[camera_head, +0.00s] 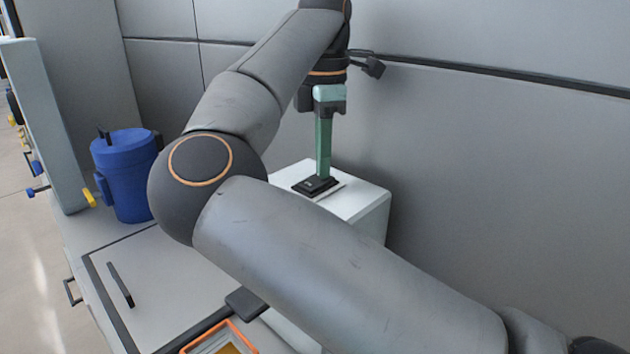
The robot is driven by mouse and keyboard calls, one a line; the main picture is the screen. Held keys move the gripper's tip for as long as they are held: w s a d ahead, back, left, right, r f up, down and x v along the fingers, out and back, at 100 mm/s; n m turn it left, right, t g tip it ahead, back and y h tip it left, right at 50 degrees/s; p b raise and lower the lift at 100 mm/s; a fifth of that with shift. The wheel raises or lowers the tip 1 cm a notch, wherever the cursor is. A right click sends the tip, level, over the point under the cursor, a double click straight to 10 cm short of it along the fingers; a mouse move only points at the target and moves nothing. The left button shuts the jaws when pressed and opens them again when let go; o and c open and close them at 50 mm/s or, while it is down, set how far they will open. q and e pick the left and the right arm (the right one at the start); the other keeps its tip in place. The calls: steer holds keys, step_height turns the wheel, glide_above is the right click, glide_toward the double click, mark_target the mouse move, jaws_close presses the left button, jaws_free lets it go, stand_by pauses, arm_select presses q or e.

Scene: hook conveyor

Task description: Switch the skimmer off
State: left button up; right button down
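I cannot tell for sure which object is the skimmer. A green post (324,148) with a pale teal head (328,93) stands upright on a small black base, on top of a white box (362,205). My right arm crosses the middle of the view, and its dark gripper (326,104) is at the top of the post. Dark gripper parts show on both sides of the teal head. Whether the fingers press on it or stand apart from it is too small to tell. My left gripper is not in view. No switch can be made out clearly.
A blue lidded bin (126,178) stands at the left beside a pale upright panel (45,125) with coloured hooks. A grey counter with a dark handle (120,284) lies in front. An orange-rimmed tray (232,328) is at the bottom. A grey wall (480,150) closes the back.

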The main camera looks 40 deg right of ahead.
steer(key=shift+f, duration=0.1)
step_height(320, 180, up, 3)
steer(key=p, duration=0.2)
steer(key=shift+f+p, duration=0.15)
steer(key=shift+p, duration=0.15)
step_height(320, 180, up, 4)
steer(key=p, duration=0.4)
steer(key=shift+r+p, duration=0.25)
steer(key=shift+p, duration=0.1)
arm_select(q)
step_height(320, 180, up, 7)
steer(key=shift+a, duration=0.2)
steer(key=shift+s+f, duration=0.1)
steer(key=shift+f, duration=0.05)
arm_select(e)
steer(key=shift+f, duration=0.1)
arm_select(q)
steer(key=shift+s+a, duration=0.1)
arm_select(e)
steer(key=shift+a, duration=0.1)
